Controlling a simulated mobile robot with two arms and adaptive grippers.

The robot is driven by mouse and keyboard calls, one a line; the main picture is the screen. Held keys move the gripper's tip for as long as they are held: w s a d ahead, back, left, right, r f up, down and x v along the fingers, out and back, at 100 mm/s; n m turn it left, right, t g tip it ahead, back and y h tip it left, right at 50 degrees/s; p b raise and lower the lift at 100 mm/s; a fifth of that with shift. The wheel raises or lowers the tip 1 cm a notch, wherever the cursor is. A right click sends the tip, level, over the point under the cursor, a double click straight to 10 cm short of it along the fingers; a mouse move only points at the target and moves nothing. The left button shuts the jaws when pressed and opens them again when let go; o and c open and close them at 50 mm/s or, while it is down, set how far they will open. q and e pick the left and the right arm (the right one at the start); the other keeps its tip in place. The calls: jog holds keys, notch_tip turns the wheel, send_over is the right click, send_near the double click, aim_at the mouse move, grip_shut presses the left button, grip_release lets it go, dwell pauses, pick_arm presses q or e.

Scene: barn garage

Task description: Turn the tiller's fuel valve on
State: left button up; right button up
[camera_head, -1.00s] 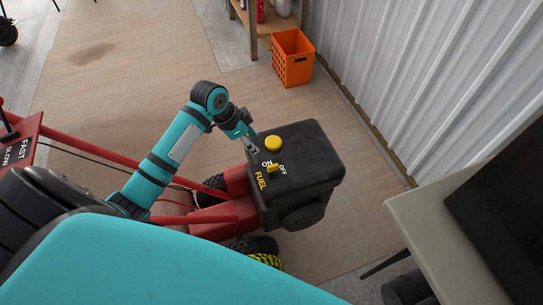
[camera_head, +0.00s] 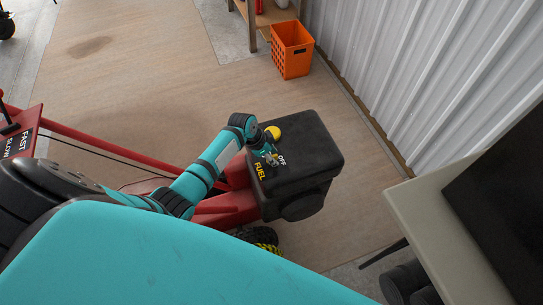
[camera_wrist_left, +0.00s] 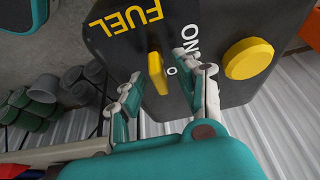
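The tiller's black engine box (camera_head: 318,153) carries a yellow FUEL label (camera_head: 261,171), white ON and OFF marks and a yellow round cap (camera_head: 273,132). In the left wrist view the gripper (camera_wrist_left: 165,88) is open, with a finger on each side of the handle; contact is not clear. My right gripper is out of view.
The red tiller frame and handlebar (camera_head: 88,142) run left from the engine box. An orange crate (camera_head: 292,52) stands by the corrugated wall (camera_head: 420,70). Bare floor lies behind the box.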

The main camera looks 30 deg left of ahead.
pick_arm(q)
jog(key=shift+f, duration=0.1)
grip_shut()
dwell(0.4)
